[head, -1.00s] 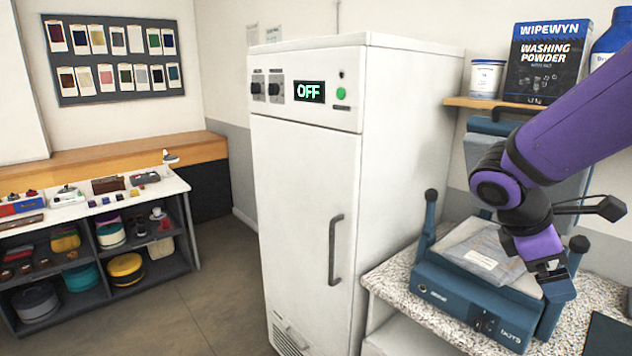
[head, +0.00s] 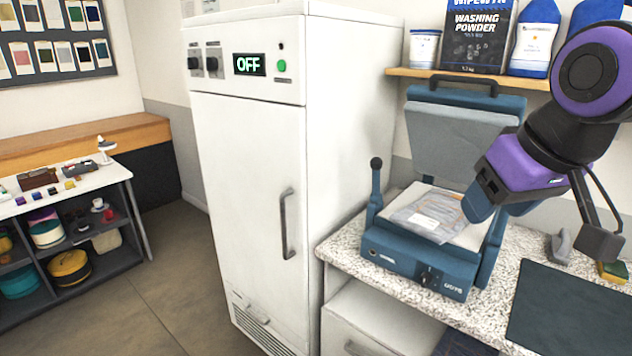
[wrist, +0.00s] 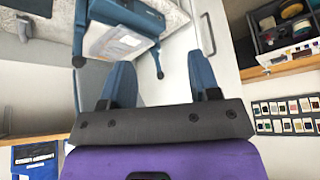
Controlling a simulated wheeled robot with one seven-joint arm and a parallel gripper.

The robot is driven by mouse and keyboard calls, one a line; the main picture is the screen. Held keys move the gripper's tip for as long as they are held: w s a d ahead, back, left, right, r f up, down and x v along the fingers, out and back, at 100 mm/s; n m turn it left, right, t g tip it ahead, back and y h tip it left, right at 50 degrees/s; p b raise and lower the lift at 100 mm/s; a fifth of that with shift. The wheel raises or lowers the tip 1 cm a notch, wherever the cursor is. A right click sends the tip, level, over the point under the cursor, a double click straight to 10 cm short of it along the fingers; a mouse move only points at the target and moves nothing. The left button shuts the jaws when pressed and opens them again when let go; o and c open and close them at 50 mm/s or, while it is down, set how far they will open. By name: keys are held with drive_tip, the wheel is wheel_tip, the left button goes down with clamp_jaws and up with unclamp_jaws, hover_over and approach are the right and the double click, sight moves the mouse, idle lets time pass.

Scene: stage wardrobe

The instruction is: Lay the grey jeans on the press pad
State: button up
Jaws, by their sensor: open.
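A flat folded grey item with a white label (head: 428,213), which looks like the grey jeans, lies on the pale press pad (head: 474,238) of the blue press. It also shows in the wrist view (wrist: 112,38), lying flat on the pad. My gripper (head: 490,205) is above the right edge of the pad, apart from the item as far as I can see. In the wrist view its two blue fingers (wrist: 162,78) are spread with nothing between them. The near finger hides the pad's right side in the head view.
The press lid (head: 455,135) stands raised behind the pad. An upright post with a black knob (head: 376,164) rises at its left. A tall white cabinet (head: 250,200) stands left of the counter. A dark mat (head: 570,312) lies right of the press. A shelf (head: 440,76) holds washing supplies.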

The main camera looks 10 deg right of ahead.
drive_tip(key=shift+w+d+f, duration=0.15)
drive_tip(key=c, duration=0.7)
drive_tip(key=w+d+f+n+h, duration=0.1)
drive_tip(key=w, duration=0.1)
drive_tip(key=w+d+f+n+g+h, duration=0.1)
drive_tip(key=w+n, duration=0.1)
drive_tip(key=w+d+f+n+h, duration=0.1)
drive_tip(key=w+n, duration=0.1)
drive_tip(key=shift+f+g, duration=0.15)
drive_tip(key=shift+g, duration=0.25)
clamp_jaws()
drive_tip(key=n+t+h, duration=0.2)
drive_tip(key=n+h, duration=0.2)
drive_tip(key=n, duration=1.7)
approach(413, 232)
drive_tip(key=s+a+r, duration=0.2)
drive_tip(key=s+a, duration=0.2)
drive_tip(key=a, duration=0.1)
drive_tip(key=shift+w+d+r+x, duration=0.25)
drive_tip(key=shift+d+r+x, duration=0.1)
drive_tip(key=shift+x, duration=1.8)
drive_tip(key=shift+w+d+r+x, duration=0.25)
drive_tip(key=shift+r+x, duration=0.15)
drive_tip(key=shift+x, duration=1.75)
drive_tip(key=shift+w+d+r+x, duration=0.25)
drive_tip(key=shift+r+x, duration=0.1)
drive_tip(key=shift+x, duration=1.8)
